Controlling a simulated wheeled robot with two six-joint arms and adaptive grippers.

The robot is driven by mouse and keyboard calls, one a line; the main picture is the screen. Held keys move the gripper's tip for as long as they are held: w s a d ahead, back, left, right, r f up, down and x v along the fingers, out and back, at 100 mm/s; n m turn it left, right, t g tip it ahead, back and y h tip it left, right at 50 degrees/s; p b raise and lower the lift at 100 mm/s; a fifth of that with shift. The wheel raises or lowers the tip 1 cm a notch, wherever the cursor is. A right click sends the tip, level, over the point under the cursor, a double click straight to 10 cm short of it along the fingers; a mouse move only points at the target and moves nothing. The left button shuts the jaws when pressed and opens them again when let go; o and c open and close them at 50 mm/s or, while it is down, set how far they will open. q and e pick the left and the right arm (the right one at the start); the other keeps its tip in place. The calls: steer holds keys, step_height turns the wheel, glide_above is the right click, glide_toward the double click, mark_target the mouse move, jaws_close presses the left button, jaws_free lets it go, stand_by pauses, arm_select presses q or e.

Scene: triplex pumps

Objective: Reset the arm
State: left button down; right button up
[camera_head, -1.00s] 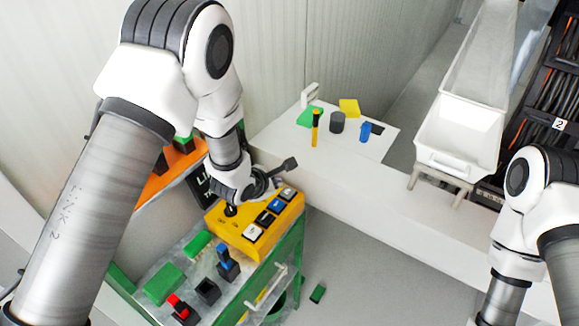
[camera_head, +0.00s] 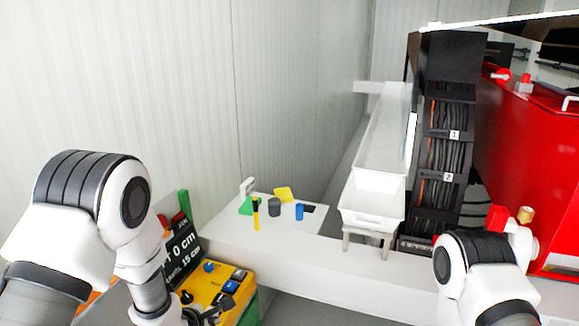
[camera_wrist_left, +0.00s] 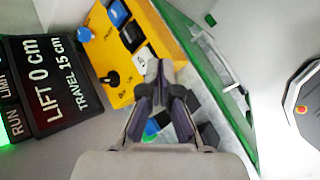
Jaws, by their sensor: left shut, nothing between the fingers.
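My left arm (camera_head: 95,235) comes in from the left in the head view. My left gripper (camera_head: 208,315) shows at the bottom edge, partly cut off, close to the yellow control box (camera_head: 208,285). In the left wrist view my left gripper (camera_wrist_left: 167,85) is shut and empty, beside the box's lower corner. The yellow box (camera_wrist_left: 118,62) carries several buttons and a small black joystick there. My right arm (camera_head: 480,275) shows at the lower right of the head view; its gripper is out of view.
A black display (camera_head: 181,250) reading lift 0 cm stands beside the yellow box. A white bench (camera_head: 290,255) holds several small coloured items. A white tray (camera_head: 372,203), a cable rack (camera_head: 450,150) and a red machine (camera_head: 530,150) stand to the right.

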arm_select(q)
steer(key=s+a+f+m+g+y, duration=0.1)
steer(key=s+a+f+m+g, duration=0.15)
steer(key=s+f+m, duration=0.6)
steer(key=s+a+f+m+g, duration=0.25)
steer(key=s+m, duration=0.35)
steer(key=s, duration=0.7)
steer(key=s+a+f+m+g+y, duration=0.1)
steer(key=s+a+f+m+g, duration=0.2)
steer(key=s+m, duration=0.55)
step_height(320, 180, down, 13)
steer(key=s+d+b, duration=0.1)
steer(key=s+b, duration=0.1)
steer(key=b, duration=0.9)
steer(key=shift+s+d+r+n, duration=0.15)
steer(key=shift+n, duration=0.25)
arm_select(e)
step_height(320, 180, down, 12)
steer(key=shift+w+r, duration=0.15)
steer(key=shift+w, duration=0.05)
